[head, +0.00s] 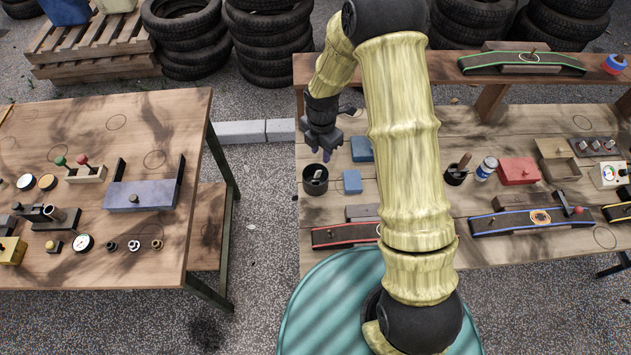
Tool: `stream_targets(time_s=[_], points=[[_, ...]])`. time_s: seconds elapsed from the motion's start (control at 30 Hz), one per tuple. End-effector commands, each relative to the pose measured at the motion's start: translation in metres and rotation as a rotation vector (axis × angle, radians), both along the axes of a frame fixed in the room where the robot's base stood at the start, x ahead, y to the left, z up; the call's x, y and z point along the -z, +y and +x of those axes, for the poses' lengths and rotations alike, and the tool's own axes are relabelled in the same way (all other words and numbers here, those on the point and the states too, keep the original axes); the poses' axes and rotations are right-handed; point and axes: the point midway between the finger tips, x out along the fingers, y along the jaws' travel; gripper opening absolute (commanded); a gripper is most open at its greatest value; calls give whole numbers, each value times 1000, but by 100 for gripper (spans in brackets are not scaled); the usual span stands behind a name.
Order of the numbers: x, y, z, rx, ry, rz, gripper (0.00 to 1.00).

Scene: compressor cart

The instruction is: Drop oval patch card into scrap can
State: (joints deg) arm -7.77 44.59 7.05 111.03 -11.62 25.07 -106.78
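My gripper (321,148) hangs pointing down at the left end of the right-hand bench. Its dark fingers look spread apart, and I see no card between them, though they are small and shaded here. A black round can (314,188), possibly the scrap can, stands just below and in front of the fingers. Something small and pale shows inside it; I cannot tell what it is.
Blue blocks (352,182) stand right of the can. A black cup (455,175) with a handle in it, a blue-and-white tin (486,168) and a red box (518,171) stand farther right. My arm hides the bench's middle. A floor gap separates the left table (110,255).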

Motion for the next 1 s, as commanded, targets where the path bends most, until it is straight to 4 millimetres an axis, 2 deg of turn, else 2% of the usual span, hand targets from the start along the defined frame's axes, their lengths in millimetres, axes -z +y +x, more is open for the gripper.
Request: stream_targets(time_s=[0.7, 0.83, 1.0], points=[[-137, -1, 1, 1, -5, -1, 31], [-153, -1, 1, 2, -2, -1, 31], [-161, -1, 0, 1, -1, -1, 31]])
